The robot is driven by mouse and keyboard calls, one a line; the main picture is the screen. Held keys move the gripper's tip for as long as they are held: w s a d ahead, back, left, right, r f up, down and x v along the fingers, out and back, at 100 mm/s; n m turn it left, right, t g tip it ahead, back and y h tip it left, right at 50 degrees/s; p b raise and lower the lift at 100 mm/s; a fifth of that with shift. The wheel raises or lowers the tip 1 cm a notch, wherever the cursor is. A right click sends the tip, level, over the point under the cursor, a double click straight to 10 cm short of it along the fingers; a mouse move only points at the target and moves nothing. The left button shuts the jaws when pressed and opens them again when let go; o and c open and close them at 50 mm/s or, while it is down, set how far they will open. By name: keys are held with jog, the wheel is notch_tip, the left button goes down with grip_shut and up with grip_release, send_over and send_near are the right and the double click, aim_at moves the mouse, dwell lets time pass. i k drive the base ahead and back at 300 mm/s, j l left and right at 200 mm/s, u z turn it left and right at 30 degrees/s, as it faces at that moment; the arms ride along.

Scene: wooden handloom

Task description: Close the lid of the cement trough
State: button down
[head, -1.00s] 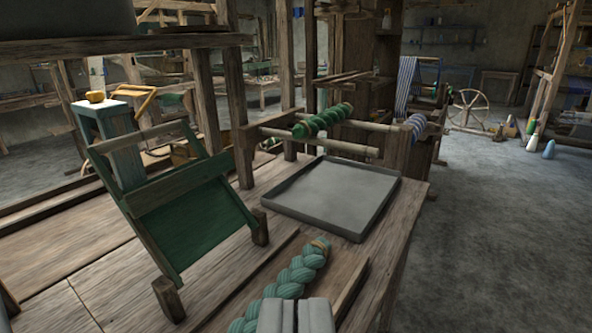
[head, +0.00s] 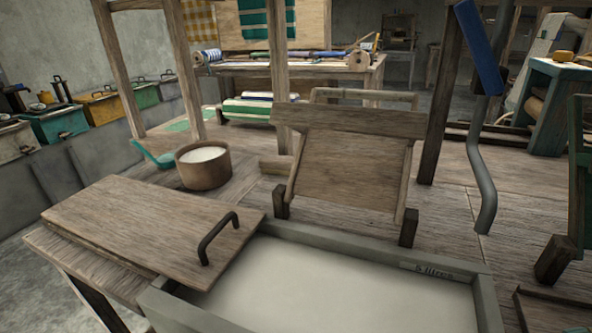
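The cement trough (head: 470,272) is a grey open box at the bottom of the head view, with a "5 litres" mark on its far wall. A smooth pale filling (head: 330,290) shows inside it. A wooden lid (head: 140,225) with a black bar handle (head: 217,237) lies to the left. Its right end covers the trough's left corner, and most of the trough is uncovered. The near side of the trough is cut off by the picture edge. My gripper is not in view.
A round brown tub (head: 203,167) with pale contents stands behind the lid. A tilted wooden frame board (head: 345,165) stands behind the trough. A bent grey bar with a blue grip (head: 478,55) rises at the right. Posts stand around the bench.

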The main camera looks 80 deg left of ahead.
aim_at(190, 239)
jog(key=k+l+u, duration=0.1)
jog(key=u, duration=2.8)
